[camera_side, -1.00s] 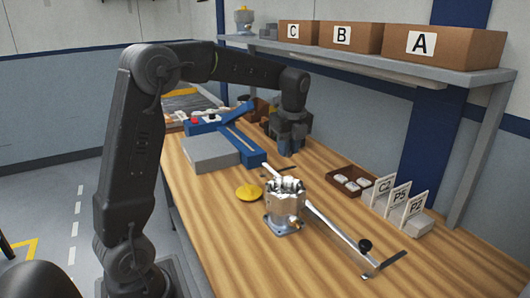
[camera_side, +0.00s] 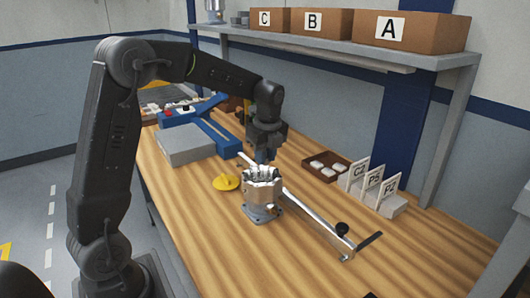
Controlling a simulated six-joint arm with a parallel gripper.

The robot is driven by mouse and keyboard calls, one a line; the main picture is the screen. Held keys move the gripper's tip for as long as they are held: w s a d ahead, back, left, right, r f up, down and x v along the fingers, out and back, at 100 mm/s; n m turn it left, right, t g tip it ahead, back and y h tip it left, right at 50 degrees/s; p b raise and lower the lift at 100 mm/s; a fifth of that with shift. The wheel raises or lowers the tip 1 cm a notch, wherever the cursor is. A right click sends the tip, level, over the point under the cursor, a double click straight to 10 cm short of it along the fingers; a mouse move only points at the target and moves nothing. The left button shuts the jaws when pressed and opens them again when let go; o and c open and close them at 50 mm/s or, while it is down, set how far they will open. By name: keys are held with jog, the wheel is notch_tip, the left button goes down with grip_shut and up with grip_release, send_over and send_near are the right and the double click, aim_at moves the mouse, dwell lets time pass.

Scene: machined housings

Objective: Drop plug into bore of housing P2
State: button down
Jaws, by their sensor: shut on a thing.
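A silvery machined housing (camera_side: 263,194) stands upright on the wooden bench, on a flanged base. No label on it can be read from here. My gripper (camera_side: 264,158) points down just above and slightly behind the housing's top. It is shut on the plug, which is too small and shaded to make out between the fingers. The bore is not clearly visible, and I cannot tell whether the plug touches the housing. A card marked P2 (camera_side: 389,188) stands at the right in a row with cards P5 (camera_side: 373,181) and C2 (camera_side: 357,173).
A long metal bar (camera_side: 308,218) with a black knob runs diagonally behind and right of the housing. A yellow disc (camera_side: 226,183) lies left. A brown tray (camera_side: 326,167) holds white pieces. A grey block (camera_side: 185,145) and blue fixture (camera_side: 208,122) stand behind. The front bench is clear.

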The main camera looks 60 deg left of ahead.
jog(key=c, duration=0.9)
grip_release()
jog(key=shift+r, duration=0.15)
jog(key=r, duration=0.4)
jog(key=d+r, duration=0.1)
jog(key=r, duration=0.8)
jog(key=shift+d+r, duration=0.25)
jog(key=shift+d, duration=0.1)
jog(key=s+d+f+n+t, duration=0.2)
jog(key=s+d+n, duration=0.2)
jog(key=s+n, duration=0.2)
jog(key=s+d+f+n+t+h, duration=0.1)
jog(key=s+d+f+n, duration=0.2)
jog(key=s+d+n, duration=0.2)
jog(key=s+d+f+n+t, duration=0.2)
jog(key=s+d+n, duration=0.2)
jog(key=s+n, duration=0.3)
jog(key=shift+s+d+f+t, duration=0.15)
jog(key=shift+s, duration=0.8)
jog(key=shift+s+d+f+t, duration=0.1)
jog(key=shift+s+t, duration=0.05)
jog(key=shift+s, duration=0.8)
